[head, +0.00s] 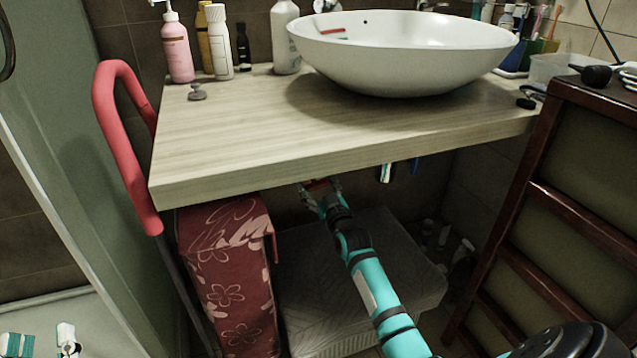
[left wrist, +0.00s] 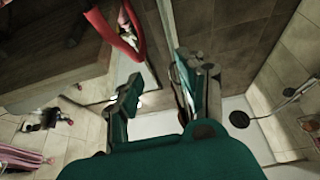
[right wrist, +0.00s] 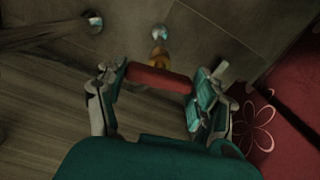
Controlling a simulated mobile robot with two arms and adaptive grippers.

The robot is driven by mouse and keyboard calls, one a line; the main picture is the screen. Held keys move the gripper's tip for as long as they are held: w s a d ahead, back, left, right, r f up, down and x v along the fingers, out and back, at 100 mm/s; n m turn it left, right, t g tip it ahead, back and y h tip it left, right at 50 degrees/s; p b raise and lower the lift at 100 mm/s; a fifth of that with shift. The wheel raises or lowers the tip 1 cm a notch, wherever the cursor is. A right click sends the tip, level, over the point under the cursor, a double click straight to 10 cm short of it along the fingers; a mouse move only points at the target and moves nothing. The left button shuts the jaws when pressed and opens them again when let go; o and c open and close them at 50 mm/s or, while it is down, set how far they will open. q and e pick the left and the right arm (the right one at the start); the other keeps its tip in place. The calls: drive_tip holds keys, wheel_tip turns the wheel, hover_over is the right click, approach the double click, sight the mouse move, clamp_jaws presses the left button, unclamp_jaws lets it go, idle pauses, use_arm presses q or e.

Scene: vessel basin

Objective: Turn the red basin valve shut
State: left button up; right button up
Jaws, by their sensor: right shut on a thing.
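The red basin valve (right wrist: 158,79) shows in the right wrist view as a red bar handle on a brass stem, lying crosswise. My right gripper (right wrist: 157,82) is around it, one finger at each end, shut on it. My left gripper (head: 42,344) is at the bottom left corner of the head view, far from the valve. In the left wrist view it (left wrist: 160,92) is open and empty.
A wooden counter (head: 250,140) overhangs the valve and carries a white basin (head: 400,55) and several bottles. Below are a red floral box (head: 228,270) and a grey padded box (head: 350,285). A red curved rail (head: 125,150) stands left; a dark wooden rack (head: 560,200) stands right.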

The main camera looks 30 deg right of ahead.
drive_tip(key=shift+m+p, duration=0.6)
drive_tip(key=shift+m, duration=0.2)
use_arm(q)
wheel_tip(320, 180, down, 8)
drive_tip(key=w+g+y, duration=0.1)
drive_tip(key=g+y, duration=0.1)
drive_tip(key=g, duration=0.3)
drive_tip(key=shift+a, duration=0.45)
use_arm(e)
drive_tip(key=shift+m, duration=0.3)
use_arm(q)
drive_tip(key=shift+w+r, duration=0.1)
use_arm(e)
drive_tip(key=o, duration=1.2)
drive_tip(key=v, duration=1.2)
